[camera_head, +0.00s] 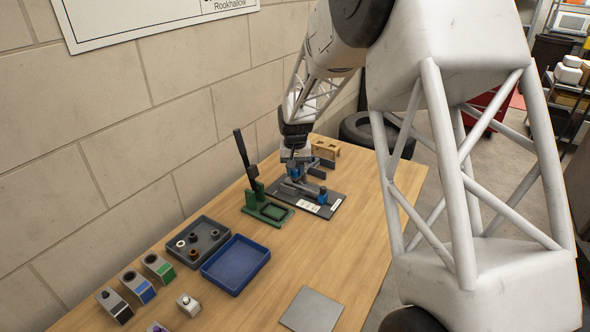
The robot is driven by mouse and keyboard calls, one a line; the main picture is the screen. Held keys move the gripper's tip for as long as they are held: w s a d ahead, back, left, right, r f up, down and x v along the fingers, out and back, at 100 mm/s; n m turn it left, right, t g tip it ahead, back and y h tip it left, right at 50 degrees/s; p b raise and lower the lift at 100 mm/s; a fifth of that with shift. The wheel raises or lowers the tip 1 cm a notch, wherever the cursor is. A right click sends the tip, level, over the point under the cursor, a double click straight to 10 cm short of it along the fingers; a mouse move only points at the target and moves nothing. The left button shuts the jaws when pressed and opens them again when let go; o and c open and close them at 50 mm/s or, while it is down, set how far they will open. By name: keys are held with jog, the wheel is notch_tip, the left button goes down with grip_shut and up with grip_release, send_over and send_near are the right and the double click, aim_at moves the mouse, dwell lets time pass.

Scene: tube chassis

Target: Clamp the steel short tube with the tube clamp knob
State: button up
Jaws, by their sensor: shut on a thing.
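My gripper (297,171) points down over a grey clamp fixture on a dark base plate (334,206). Its fingers are shut on a small blue part at the fixture's back left, which looks like the tube clamp knob (296,176). A second blue part (322,196) stands at the right of the fixture, apart from the gripper. The grey fixture body (298,189) lies between them. I cannot make out the steel short tube; the gripper and fixture may hide it.
A green press with a black lever (268,210) stands just left of the plate. A grey tray (209,236) holds several small rings; an empty blue tray (238,265) is beside it. Small blocks stand front left, with a flat grey plate (312,310) at front. A wooden holder (325,149) is behind.

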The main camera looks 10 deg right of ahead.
jog(key=m, duration=0.4)
jog(key=shift+m, duration=0.3)
jog(key=m, duration=0.4)
jog(key=shift+m, duration=0.3)
jog(key=m, duration=0.4)
jog(key=shift+m, duration=2.2)
jog(key=o, duration=0.9)
jog(key=shift+r, duration=0.1)
